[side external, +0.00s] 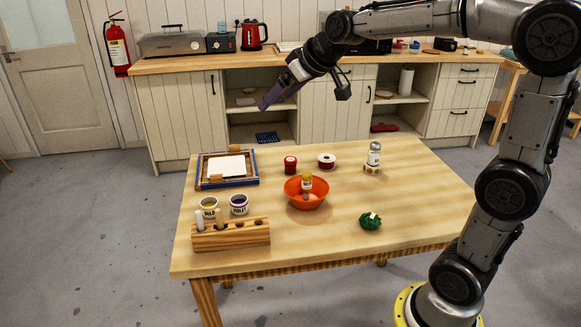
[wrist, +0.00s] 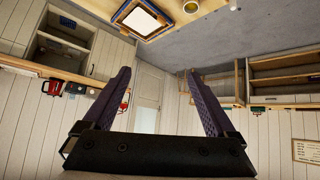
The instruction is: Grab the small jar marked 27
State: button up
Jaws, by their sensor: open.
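No marking 27 can be read on any jar at this size. A small red jar (side external: 290,164) stands at the back middle of the table. Two white pots, one with yellow (side external: 209,207) and one with violet (side external: 239,205), stand behind the wooden rack at the left. My gripper (side external: 266,102) is high above the table's back side, apart from all of these. In the wrist view its purple fingers (wrist: 159,78) are wide apart with nothing between them.
The front middle of the table (side external: 330,250) is clear.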

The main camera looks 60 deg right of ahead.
jog(key=w+d+f+m, duration=0.1)
jog(key=w+d+f, duration=0.3)
jog(key=w+d, duration=0.25)
jog(key=m+g+h, duration=0.1)
jog(key=m+g, duration=0.2)
send_near(292, 160)
jog(key=x, duration=0.6)
jog(key=shift+w+a+f, duration=0.15)
jog(key=shift+w+a, duration=0.2)
jog(key=shift+s+d+x, duration=0.1)
jog(key=shift+d+x, duration=0.1)
jog(key=shift+x, duration=1.1)
jog(key=shift+s+d+x, duration=0.15)
jog(key=shift+d+x, duration=0.05)
jog(key=shift+x, duration=1.1)
grip_shut()
